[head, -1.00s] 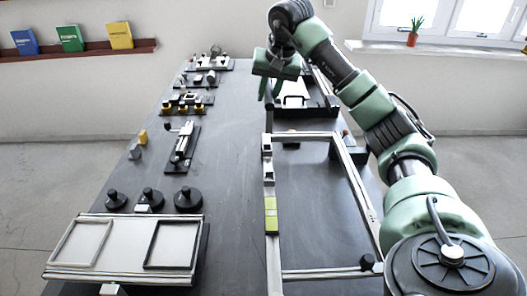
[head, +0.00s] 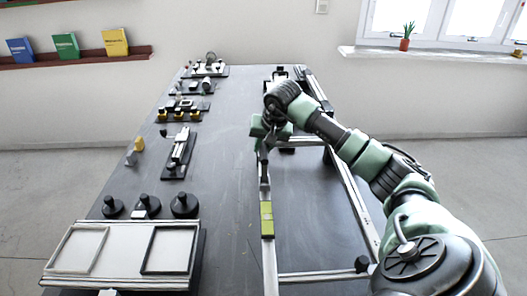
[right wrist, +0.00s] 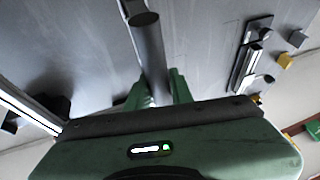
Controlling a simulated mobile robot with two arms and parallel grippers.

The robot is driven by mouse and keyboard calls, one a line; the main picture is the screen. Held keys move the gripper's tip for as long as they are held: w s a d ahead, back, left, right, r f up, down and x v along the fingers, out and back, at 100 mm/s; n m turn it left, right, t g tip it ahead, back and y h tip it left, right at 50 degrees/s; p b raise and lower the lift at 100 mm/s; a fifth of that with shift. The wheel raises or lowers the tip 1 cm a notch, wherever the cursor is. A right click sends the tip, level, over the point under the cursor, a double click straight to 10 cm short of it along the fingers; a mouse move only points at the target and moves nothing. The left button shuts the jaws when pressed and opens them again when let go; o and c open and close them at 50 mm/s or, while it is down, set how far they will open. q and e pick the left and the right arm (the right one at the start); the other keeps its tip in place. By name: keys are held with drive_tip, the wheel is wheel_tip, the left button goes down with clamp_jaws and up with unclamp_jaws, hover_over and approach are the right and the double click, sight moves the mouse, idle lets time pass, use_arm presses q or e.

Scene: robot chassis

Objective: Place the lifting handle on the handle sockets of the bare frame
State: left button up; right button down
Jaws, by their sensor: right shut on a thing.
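The bare frame (head: 312,277) is a light metal rectangle lying on the right part of the dark table. My right gripper (head: 268,137) is over the far part of the frame's left rail. It is shut on the lifting handle (right wrist: 148,45), a dark grey bar that reaches out between the green fingers in the right wrist view. In the head view the gripper and handle cover the black handle sockets on that rail, so I cannot tell whether the handle touches them. My left gripper is out of view.
A yellow-green block (head: 267,219) sits on the left rail. At the left stand a tray with two frames (head: 120,276), black round knobs (head: 183,205) and a small rail fixture (head: 178,155). The table middle between them and the frame is clear.

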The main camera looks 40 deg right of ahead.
drive_tip(key=shift+s+a+f+g, duration=0.15)
drive_tip(key=shift+s+f, duration=0.05)
drive_tip(key=shift+f, duration=0.35)
drive_tip(key=shift+s+a+f+g, duration=0.15)
drive_tip(key=shift+s+f, duration=0.05)
drive_tip(key=shift+f, duration=0.35)
drive_tip(key=c, duration=1.5)
unclamp_jaws()
drive_tip(key=shift+f, duration=0.15)
drive_tip(key=shift+c, duration=0.2)
drive_tip(key=shift+o, duration=1.4)
drive_tip(key=shift+w+d+f, duration=0.1)
drive_tip(key=shift+w+f, duration=0.05)
drive_tip(key=shift+w+d, duration=0.2)
drive_tip(key=shift+w, duration=0.1)
drive_tip(key=b+v, duration=0.1)
drive_tip(key=v, duration=1.1)
drive_tip(key=shift+s+r, duration=0.2)
drive_tip(key=shift+r, duration=0.1)
